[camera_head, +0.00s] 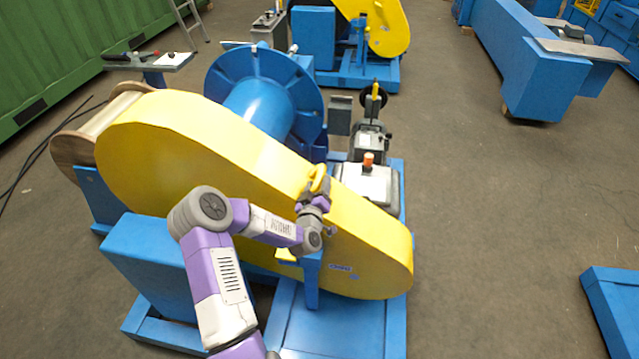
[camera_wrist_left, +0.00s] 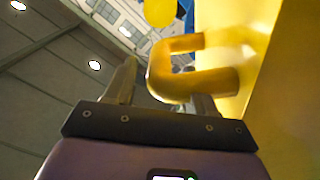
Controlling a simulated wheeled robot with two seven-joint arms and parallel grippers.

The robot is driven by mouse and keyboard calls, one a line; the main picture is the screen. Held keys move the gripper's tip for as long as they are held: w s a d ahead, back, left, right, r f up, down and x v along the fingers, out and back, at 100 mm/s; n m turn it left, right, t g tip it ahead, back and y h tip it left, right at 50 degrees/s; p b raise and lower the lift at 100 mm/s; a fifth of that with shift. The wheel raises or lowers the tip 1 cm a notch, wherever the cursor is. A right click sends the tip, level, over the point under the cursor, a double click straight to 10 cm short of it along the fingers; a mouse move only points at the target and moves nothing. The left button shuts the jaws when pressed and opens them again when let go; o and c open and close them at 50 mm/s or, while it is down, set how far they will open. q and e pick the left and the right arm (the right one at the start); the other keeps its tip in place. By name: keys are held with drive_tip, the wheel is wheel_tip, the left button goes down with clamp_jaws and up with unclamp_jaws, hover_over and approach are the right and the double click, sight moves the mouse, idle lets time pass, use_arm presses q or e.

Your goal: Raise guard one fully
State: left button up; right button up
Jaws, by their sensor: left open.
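The guard (camera_head: 250,185), a long yellow cover, slopes from its large rounded end at the left to its small end at lower right, along the near side of the blue machine. A yellow looped handle (camera_head: 320,174) stands out from it and shows close up in the left wrist view (camera_wrist_left: 190,75). My left gripper (camera_head: 314,190) is open at this handle. In the left wrist view the handle's bend lies between my left gripper's fingers (camera_wrist_left: 165,88), and it partly hides the right finger. I cannot tell whether they touch. My right gripper is not in view.
A blue post (camera_head: 313,282) stands in front of the guard near its lower end. A blue spool flange (camera_head: 265,95) and a grey unit with an orange knob (camera_head: 369,180) sit behind it. A second yellow guard (camera_head: 385,25) stands farther back.

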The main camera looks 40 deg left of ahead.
use_arm(q)
drive_tip(key=shift+x, duration=1.05)
clamp_jaws()
